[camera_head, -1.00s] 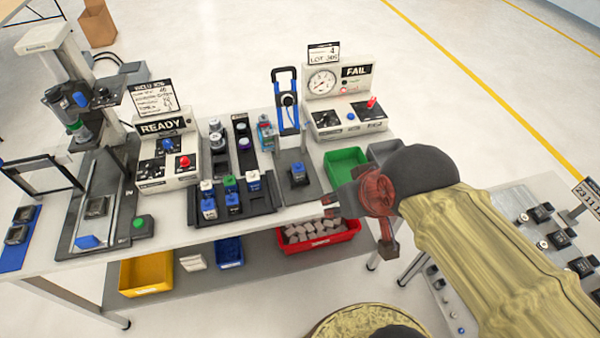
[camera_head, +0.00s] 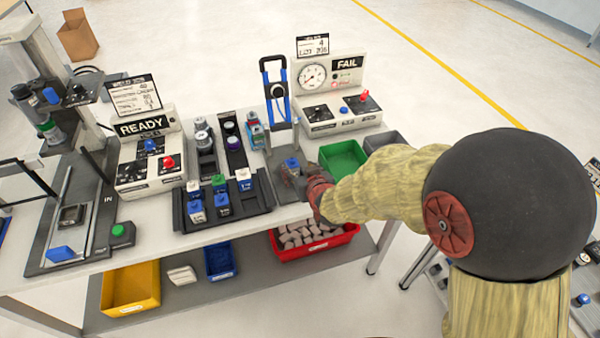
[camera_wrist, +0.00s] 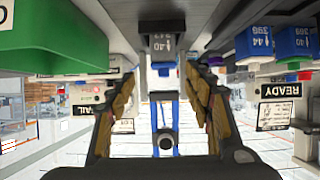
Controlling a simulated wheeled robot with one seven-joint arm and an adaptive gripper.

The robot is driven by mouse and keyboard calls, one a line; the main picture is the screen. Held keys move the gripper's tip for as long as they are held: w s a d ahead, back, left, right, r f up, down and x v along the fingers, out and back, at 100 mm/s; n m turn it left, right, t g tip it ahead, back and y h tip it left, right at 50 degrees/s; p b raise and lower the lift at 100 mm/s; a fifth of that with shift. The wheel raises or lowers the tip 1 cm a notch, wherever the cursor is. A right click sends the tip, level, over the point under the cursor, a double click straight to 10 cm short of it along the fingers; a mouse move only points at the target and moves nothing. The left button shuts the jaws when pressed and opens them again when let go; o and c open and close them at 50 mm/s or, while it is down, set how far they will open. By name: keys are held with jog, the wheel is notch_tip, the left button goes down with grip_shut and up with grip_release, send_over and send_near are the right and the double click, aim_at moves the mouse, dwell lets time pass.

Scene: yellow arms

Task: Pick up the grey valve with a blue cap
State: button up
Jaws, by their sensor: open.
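The grey valve with a blue cap (camera_head: 292,162) stands on the dark plate of the test stand with the blue clamp frame. In the wrist view, which is upside down, its grey labelled body (camera_wrist: 163,45) shows at top centre with the blue cap (camera_wrist: 163,68) below it. My gripper (camera_head: 303,183) is at the valve, coming from the right, and partly hides it in the head view. In the wrist view my gripper (camera_wrist: 161,80) is open, its fingers on either side of the valve's line, with a gap visible. I cannot tell whether either finger touches it.
A dark tray (camera_head: 262,206) with several blue-bodied valves stands left of the stand. The blue clamp frame (camera_head: 265,80) rises behind the valve. A green bin (camera_head: 343,158) is close on the right. A FAIL gauge box (camera_head: 345,85) stands behind.

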aim_at(293, 164)
jog(key=b+x, duration=0.1)
jog(key=x, duration=0.2)
jog(key=b+x, duration=0.1)
jog(key=x, duration=0.2)
jog(key=shift+s+a+f, duration=0.1)
jog(key=shift+a+f, duration=0.15)
jog(key=shift+f, duration=0.05)
jog(key=shift+w+a+f, duration=0.1)
jog(key=shift+w, duration=0.3)
jog(key=shift+c, duration=0.4)
grip_shut()
